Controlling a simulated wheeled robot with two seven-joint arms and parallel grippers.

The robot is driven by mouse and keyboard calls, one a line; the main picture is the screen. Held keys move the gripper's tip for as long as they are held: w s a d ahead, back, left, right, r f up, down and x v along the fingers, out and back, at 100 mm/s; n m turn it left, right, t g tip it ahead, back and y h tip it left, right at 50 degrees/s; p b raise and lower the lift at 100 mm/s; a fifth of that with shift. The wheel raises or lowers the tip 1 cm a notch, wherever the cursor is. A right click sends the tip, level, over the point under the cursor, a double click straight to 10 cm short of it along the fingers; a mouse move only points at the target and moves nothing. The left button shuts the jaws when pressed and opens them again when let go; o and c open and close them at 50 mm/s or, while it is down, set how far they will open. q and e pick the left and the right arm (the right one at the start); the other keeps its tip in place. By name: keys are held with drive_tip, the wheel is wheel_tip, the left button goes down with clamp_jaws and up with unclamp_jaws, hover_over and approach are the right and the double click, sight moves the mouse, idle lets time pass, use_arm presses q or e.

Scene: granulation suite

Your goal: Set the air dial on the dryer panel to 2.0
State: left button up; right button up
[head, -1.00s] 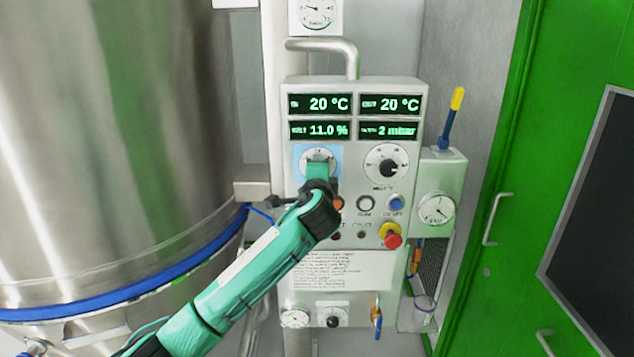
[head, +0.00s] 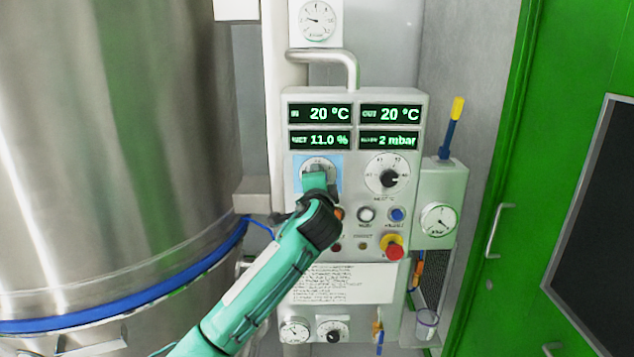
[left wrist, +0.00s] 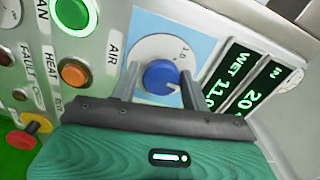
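The dryer panel (head: 300,220) is a pale box with green displays. The air dial has a blue knob (left wrist: 161,75) on a white scale (left wrist: 150,48) with a light blue backing, labelled AIR in the left wrist view. My left gripper (left wrist: 160,84) has one finger on each side of the knob; a narrow gap seems to show beside the fingers, and contact is unclear. In the head view my left gripper (head: 318,178) covers the knob and the lower scale. My right gripper is not in view.
A second black dial (head: 389,178) sits right of the air dial. Below are several buttons and a red emergency stop (head: 394,251). A large steel vessel (head: 110,150) stands left, a green door (head: 570,100) right.

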use_arm(q)
drive_tip(key=shift+o, duration=1.1)
drive_tip(key=shift+s, duration=0.15)
drive_tip(key=s+b, duration=0.4)
drive_tip(key=s, duration=0.9)
drive_tip(key=shift+s, duration=0.3)
